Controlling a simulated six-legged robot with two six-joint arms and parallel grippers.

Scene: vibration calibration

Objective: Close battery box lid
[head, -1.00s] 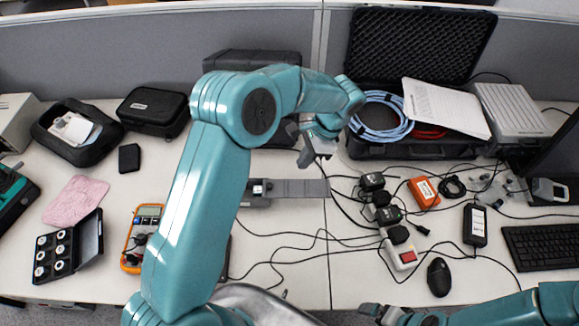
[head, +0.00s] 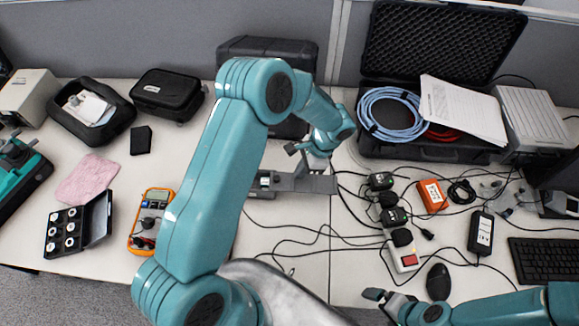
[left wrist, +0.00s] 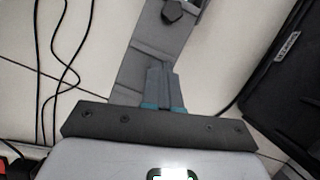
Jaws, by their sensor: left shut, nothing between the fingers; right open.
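A small black box (head: 50,242) with several round white-topped pieces in it stands at the left of the table in the head view. Its black lid (head: 99,216) is raised open on its right side. I take this to be the battery box. My left gripper (head: 309,172) is far to the right of it, over a grey metal bar (head: 260,191). In the left wrist view its shut, empty fingers (left wrist: 163,85) lie over the bar (left wrist: 150,50); I cannot tell whether they touch it. My right gripper (head: 384,303) is open and empty at the front edge, below the mouse.
An orange-edged multimeter (head: 150,222) stands between the black box and my left arm. A pink cloth (head: 88,180) lies behind the box. Cables and a power strip (head: 402,256) crowd the middle right. An open black case (head: 440,50) stands at the back right.

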